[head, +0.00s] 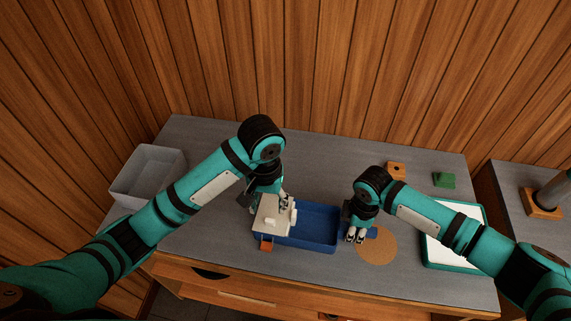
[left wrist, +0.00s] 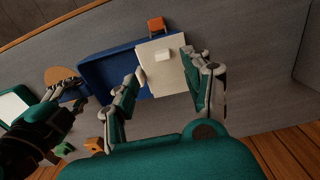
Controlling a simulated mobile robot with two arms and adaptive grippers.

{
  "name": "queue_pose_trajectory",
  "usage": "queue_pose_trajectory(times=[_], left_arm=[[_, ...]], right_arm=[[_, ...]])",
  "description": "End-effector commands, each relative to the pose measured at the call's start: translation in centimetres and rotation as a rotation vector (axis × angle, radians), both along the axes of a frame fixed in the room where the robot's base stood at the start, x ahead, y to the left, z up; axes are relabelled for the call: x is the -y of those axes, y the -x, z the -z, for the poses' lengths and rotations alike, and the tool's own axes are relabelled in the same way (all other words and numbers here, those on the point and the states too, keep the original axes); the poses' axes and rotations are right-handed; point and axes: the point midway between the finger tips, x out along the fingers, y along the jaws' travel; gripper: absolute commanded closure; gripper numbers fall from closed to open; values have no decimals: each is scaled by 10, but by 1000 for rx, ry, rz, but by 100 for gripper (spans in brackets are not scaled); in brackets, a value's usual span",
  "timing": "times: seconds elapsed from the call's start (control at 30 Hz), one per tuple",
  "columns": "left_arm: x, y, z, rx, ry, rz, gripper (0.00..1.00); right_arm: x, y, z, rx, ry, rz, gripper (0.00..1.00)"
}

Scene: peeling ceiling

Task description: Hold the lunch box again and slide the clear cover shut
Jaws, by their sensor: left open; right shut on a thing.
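The blue lunch box (head: 318,228) lies on the grey table, open over its right part. A pale, opaque-looking cover (head: 268,228) with a small raised knob lies over its left end; it also shows in the left wrist view (left wrist: 157,80). My left gripper (head: 286,202) is open at the cover's far side. In the left wrist view its fingers (left wrist: 165,62) spread to either side of the cover and knob; contact is unclear. My right gripper (head: 355,238) is shut on the blue tab (head: 373,231) at the box's right end. Its fingertips partly hide that tab.
An orange block (head: 266,245) sits at the box's near left edge. A round tan mat (head: 382,247) and a green-rimmed white tray (head: 438,254) lie right. Orange (head: 396,170) and green (head: 444,180) blocks are behind.

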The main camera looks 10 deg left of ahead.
Motion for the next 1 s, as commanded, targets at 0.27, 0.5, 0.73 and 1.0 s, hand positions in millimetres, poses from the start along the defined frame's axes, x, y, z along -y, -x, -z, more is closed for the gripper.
queue_pose_trajectory(times=[0.27, 0.5, 0.73, 1.0], left_arm=[[0, 0, 0, 0, 0, 0, 11], [0, 0, 1, 0, 0, 0, 4], [0, 0, 1, 0, 0, 0, 4], [0, 0, 0, 0, 0, 0, 4]], right_arm=[[0, 0, 0, 2, -1, 2, 100], [0, 0, 0, 2, -1, 1, 55], [0, 0, 0, 1, -1, 0, 46], [-1, -1, -15, 2, -3, 0, 46]])
